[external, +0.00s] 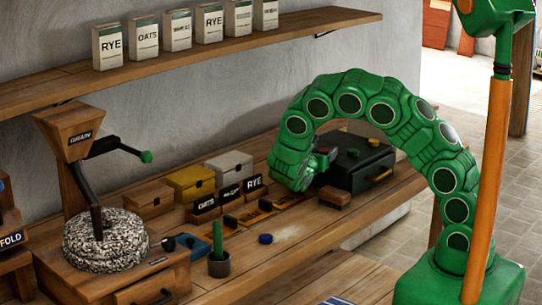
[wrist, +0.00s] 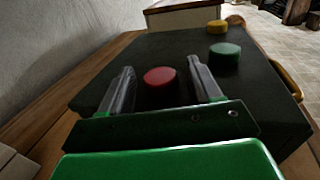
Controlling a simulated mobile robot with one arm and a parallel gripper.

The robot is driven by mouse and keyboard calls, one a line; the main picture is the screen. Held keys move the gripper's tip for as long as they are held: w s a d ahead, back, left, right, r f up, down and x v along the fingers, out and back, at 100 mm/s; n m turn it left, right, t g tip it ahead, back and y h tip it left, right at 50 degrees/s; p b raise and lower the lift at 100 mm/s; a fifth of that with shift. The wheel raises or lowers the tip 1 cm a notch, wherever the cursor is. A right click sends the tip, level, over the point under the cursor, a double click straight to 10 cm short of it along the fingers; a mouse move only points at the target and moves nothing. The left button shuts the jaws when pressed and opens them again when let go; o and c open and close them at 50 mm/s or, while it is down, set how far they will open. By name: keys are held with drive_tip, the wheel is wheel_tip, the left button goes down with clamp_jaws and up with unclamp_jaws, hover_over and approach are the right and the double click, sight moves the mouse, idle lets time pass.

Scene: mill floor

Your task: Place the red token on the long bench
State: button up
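The red token (wrist: 159,76) lies on top of the dark box (wrist: 90,95), between the tips of my gripper's fingers (wrist: 161,80) in the wrist view. Gaps show between it and both fingers. My gripper is open and low over the left end of the dark box, also seen in the external view (external: 357,178). There the gripper largely hides the red token. The long wooden bench (external: 305,225) runs along the wall under the box.
A green token (wrist: 225,55) and a yellow token (wrist: 217,27) also lie on the box. Bare bench shows in front.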

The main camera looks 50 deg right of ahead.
drive_tip(key=shift+r, duration=0.15)
drive_tip(key=v, duration=1.1)
drive_tip(key=shift+a, duration=0.25)
drive_tip(key=shift+o, duration=0.6)
drive_tip(key=shift+s+a, duration=0.15)
drive_tip(key=shift+a, duration=0.1)
